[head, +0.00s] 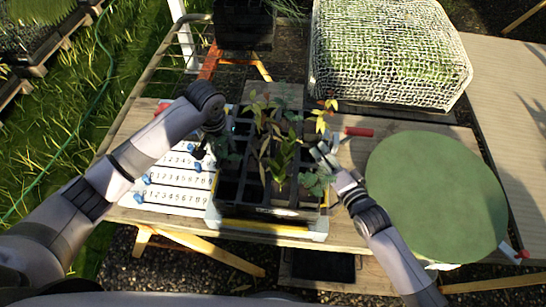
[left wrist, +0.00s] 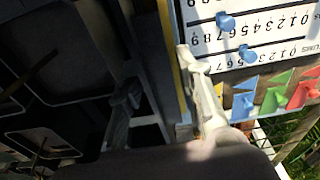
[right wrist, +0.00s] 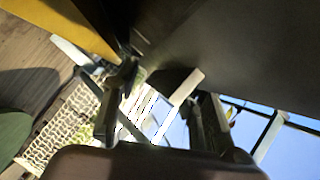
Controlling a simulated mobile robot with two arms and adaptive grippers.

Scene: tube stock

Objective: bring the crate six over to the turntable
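A black crate (head: 268,211) with pots and leafy seedlings stands on the wooden table, at the middle of the head view. No number on it is readable. The turntable, a green disc (head: 437,197), lies to its right. My left gripper (head: 203,148) is at the crate's left side; in the left wrist view its fingers (left wrist: 165,100) stand apart, with the crate's wall seemingly between them. My right gripper (head: 324,160) is at the crate's right side; in the right wrist view its fingers (right wrist: 160,112) are apart, and I cannot tell whether they touch the crate.
A white board with number rows and blue pegs (head: 165,190) lies left of the crate. A net-covered bed (head: 388,50) stands behind, and another dark crate (head: 243,25) at the back. A red-handled tool (head: 358,132) lies between crate and turntable. The turntable top is bare.

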